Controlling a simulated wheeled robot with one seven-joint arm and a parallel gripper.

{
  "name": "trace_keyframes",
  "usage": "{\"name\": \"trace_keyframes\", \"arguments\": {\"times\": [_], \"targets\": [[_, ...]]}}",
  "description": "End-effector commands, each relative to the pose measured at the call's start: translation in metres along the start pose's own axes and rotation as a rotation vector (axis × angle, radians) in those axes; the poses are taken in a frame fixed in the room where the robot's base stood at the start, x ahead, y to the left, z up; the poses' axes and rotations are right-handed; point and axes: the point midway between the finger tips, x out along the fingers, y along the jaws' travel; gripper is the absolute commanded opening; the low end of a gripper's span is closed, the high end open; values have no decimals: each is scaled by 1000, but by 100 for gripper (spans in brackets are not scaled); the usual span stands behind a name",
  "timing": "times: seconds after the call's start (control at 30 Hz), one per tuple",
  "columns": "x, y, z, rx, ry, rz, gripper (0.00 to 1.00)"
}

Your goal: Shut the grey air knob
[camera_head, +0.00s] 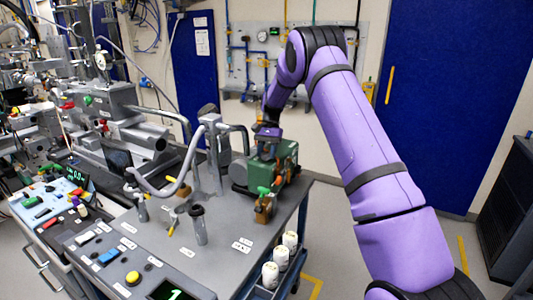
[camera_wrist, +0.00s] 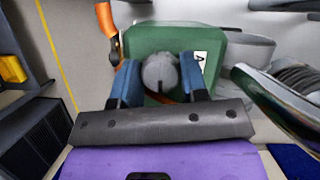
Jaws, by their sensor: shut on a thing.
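The grey air knob (camera_wrist: 160,70) is a rounded grey knob on top of a green box (camera_wrist: 204,36), beside a white label marked "A" (camera_wrist: 201,60). My gripper (camera_wrist: 158,78) has its two blue fingers on either side of the knob, shut on it. A dark line marks the knob's near face. In the head view, my gripper (camera_head: 268,131) points down onto the top of the green box (camera_head: 284,158) at the table's right end. The knob is hidden there by my gripper.
A brass valve with a green handle (camera_head: 264,191) stands at the box's front. Bent grey hoses (camera_head: 160,190) and a post (camera_head: 216,150) stand left of it on the grey table (camera_head: 220,255). An orange handle (camera_wrist: 107,20) is close in the wrist view. Floor is clear right of the table.

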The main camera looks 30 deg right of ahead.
Motion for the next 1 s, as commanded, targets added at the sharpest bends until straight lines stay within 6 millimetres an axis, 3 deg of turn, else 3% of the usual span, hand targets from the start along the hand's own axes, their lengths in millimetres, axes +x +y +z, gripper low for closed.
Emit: {"name": "trace_keyframes", "arguments": {"times": [0.37, 0.4, 0.5, 0.8, 1.0], "targets": [[-1, 0, 0, 4, 1, -3, 17], [-1, 0, 0, 4, 1, -3, 47], [0, 0, 0, 3, 1, -2, 65], [-2, 0, 0, 3, 1, -2, 65], [-25, 0, 0, 3, 3, -3, 65]]}}
